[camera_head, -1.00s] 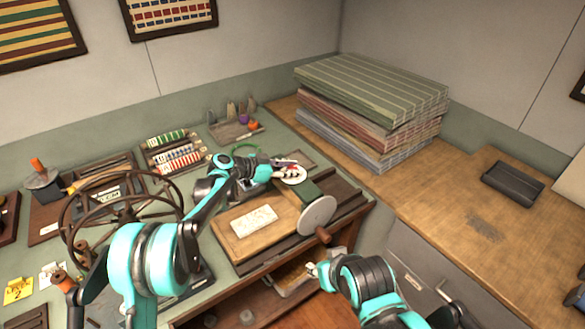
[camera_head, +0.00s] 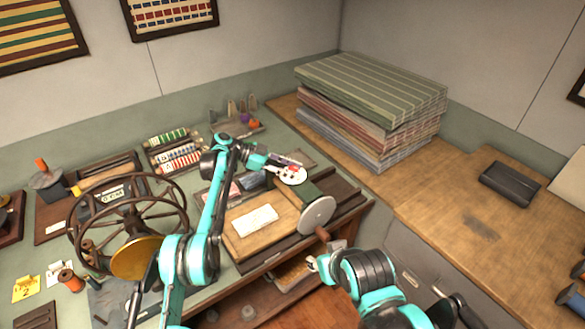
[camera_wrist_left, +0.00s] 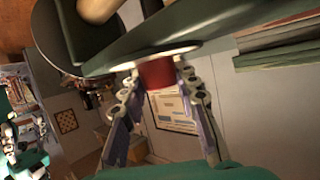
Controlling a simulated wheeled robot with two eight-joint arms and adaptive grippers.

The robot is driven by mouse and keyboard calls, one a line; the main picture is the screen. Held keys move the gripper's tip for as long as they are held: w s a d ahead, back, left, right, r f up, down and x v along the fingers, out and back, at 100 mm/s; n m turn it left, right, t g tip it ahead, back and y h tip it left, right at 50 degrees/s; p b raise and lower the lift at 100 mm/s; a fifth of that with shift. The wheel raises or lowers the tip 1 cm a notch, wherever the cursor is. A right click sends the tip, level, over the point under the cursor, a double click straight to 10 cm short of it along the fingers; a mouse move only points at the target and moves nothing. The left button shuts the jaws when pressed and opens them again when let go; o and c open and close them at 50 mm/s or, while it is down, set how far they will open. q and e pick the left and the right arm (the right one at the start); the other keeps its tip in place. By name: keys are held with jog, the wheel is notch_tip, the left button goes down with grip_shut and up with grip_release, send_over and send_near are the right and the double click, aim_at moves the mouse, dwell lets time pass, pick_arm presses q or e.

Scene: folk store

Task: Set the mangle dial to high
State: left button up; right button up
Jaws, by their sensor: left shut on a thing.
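The mangle (camera_head: 330,188) is a dark green body with a pale round end disc (camera_head: 318,214) and a wooden crank handle (camera_head: 322,234). Its white dial (camera_head: 294,177) sits on the mangle's upper left side, with small red marks or parts on it. My left gripper (camera_head: 286,166) is at the dial. In the left wrist view, the left gripper (camera_wrist_left: 160,85) is shut on a red knob (camera_wrist_left: 157,74) standing off the dial's pale plate (camera_wrist_left: 150,58). The dial's setting is too small to read. My right gripper (camera_head: 314,263) is below the crank handle; its fingers are too small to judge.
A board with a white cloth (camera_head: 255,220) lies left of the mangle. A spoked wheel (camera_head: 125,222) stands farther left. Spool racks (camera_head: 178,152) and a small tray of tools (camera_head: 237,127) are behind. Stacked striped fabrics (camera_head: 370,105) fill the back right.

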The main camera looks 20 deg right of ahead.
pick_arm(q)
jog(key=shift+s+f, duration=0.1)
jog(key=shift+f, duration=0.15)
jog(key=o, duration=1.2)
jog(key=shift+d, duration=0.1)
jog(key=shift+r, duration=0.1)
